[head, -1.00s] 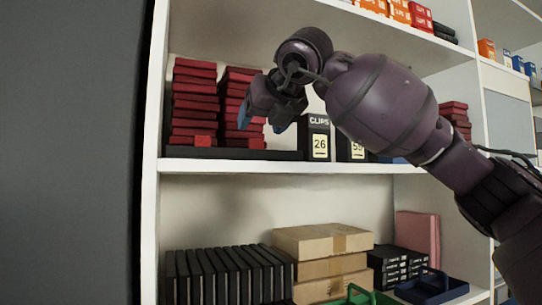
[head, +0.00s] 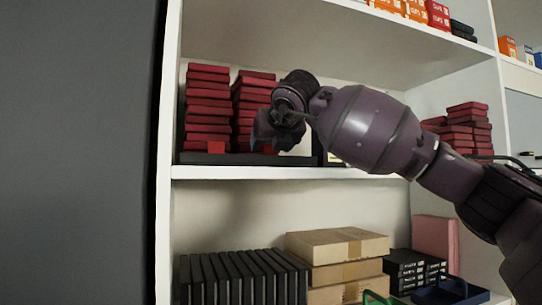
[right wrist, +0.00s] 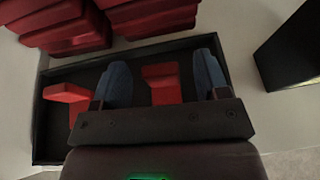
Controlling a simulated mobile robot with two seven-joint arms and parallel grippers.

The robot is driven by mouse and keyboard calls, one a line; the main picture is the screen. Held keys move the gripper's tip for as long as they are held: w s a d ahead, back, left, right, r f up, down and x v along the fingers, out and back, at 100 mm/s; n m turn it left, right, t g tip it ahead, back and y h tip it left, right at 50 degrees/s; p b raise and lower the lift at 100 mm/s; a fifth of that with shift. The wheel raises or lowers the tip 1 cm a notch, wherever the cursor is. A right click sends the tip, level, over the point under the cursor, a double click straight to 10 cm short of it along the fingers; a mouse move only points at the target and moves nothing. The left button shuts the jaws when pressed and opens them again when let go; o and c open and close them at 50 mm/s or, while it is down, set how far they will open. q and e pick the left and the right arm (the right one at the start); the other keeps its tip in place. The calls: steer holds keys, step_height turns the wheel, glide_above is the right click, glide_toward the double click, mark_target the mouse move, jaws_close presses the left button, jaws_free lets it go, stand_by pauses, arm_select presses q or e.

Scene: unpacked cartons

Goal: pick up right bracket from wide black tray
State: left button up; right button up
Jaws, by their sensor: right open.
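The wide black tray (head: 228,159) lies on the middle shelf; its dark rim also shows in the right wrist view (right wrist: 40,130). The right bracket (right wrist: 162,84) is red and stands in the tray between my right gripper's two blue fingers. The left bracket (right wrist: 68,93), also red, is left of the fingers and shows in the head view (head: 216,147). My right gripper (right wrist: 160,68) is open; I cannot tell whether either finger touches the bracket. In the head view this gripper (head: 264,143) hides the right bracket. My left gripper is out of view.
Stacks of dark red boxes (head: 208,105) stand directly behind the tray. A black box (right wrist: 290,48) stands to the right of the tray, mostly hidden by my arm in the head view. The shelf board (head: 340,173) has a white front edge.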

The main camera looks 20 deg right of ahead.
steer(key=shift+x, duration=0.85)
steer(key=c, duration=1)
steer(key=shift+r, duration=0.1)
